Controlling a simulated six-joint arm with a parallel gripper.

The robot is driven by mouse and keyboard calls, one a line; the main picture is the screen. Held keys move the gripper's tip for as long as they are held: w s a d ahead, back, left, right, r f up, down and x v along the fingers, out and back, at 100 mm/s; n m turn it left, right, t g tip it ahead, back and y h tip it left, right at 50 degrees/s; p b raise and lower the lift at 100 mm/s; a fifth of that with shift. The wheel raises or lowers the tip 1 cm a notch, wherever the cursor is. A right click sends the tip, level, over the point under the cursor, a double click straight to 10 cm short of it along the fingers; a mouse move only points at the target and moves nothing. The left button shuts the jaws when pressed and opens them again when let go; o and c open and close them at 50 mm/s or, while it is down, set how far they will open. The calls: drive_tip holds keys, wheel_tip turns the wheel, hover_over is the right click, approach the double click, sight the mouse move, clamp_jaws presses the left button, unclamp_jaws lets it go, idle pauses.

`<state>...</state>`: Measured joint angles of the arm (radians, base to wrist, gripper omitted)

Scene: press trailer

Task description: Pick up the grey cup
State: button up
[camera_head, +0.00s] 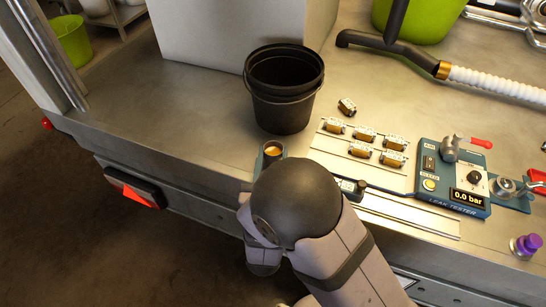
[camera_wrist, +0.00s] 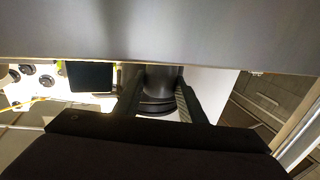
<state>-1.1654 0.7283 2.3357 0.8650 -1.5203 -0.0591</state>
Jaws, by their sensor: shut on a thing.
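In the wrist view, the two dark fingers of my gripper (camera_wrist: 160,84) stand on either side of a dark grey rounded thing, which I take for the grey cup (camera_wrist: 163,77). It fills the gap between them. A broad grey surface across the top hides the fingertips and the upper part of the cup. Dark rings show just below it, and I cannot tell whether they belong to it. In the head view my round black wrist joint covers the gripper, and I cannot make out the cup there.
A black bucket (camera_head: 284,100) stands behind my arm by a white box (camera_head: 225,35). Several small fittings (camera_head: 364,135) lie right of it, by a blue leak tester (camera_head: 455,190). A small blue holder with an orange inside (camera_head: 271,152) is beside my wrist. The bench is clear at left.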

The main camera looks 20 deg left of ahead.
sight(273, 160)
wheel_tip(273, 160, up, 10)
drive_tip(key=p, duration=0.2)
drive_tip(key=shift+f, duration=0.15)
